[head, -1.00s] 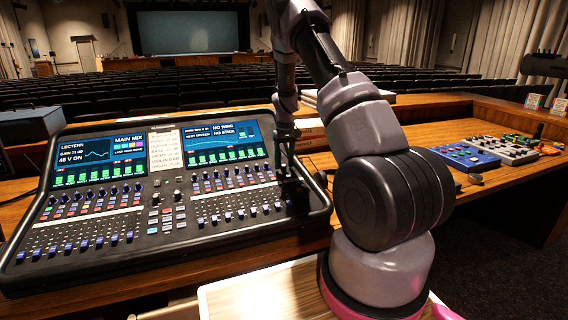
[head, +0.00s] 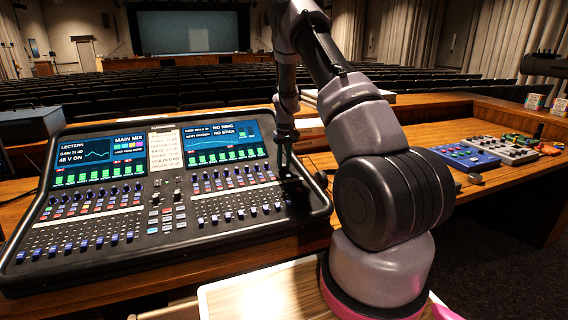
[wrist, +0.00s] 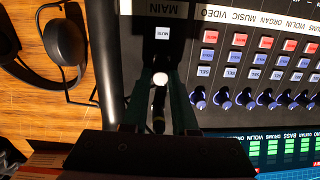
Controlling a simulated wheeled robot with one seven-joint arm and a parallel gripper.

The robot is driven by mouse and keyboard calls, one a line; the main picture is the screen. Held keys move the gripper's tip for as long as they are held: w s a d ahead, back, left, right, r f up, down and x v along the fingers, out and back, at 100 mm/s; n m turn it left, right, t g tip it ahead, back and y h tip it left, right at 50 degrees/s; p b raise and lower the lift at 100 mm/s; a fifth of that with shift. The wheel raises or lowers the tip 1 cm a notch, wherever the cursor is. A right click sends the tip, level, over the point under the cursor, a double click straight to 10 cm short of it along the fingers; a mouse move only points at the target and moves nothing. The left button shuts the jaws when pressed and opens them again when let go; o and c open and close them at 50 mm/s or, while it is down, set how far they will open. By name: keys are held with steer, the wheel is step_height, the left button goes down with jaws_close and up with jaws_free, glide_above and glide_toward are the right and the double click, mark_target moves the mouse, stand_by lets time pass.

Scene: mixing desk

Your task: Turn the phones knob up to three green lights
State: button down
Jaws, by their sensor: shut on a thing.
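The mixing desk (head: 165,228) stands in front of me, tilted up, with lit screens. My gripper (head: 285,176) points down at the right end of its panel, just below the right screen. In the wrist view my gripper (wrist: 161,76) has two dark green fingers closed around a small knob (wrist: 160,79) with a pale, bright top. No phones label is readable, so I cannot confirm that this is the phones knob. The fingers and palm hide the panel around it. I cannot make out any green lights belonging to it.
Headphones (wrist: 64,42) lie on the wooden desk beside the mixer's edge. A row of blue knobs (wrist: 246,98) runs alongside. A blue box (head: 465,157) with controls stands farther right.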

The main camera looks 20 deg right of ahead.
steer(key=m, duration=0.5)
steer(key=m+t, duration=0.1)
steer(key=m, duration=0.4)
steer(key=shift+s+m+y, duration=0.1)
steer(key=shift+m+y, duration=0.2)
stand_by(0.4)
steer(key=c, duration=0.7)
jaws_free()
step_height(320, 180, up, 11)
steer(key=d, duration=0.1)
steer(key=shift+s+d+f, duration=0.15)
steer(key=shift+s, duration=0.3)
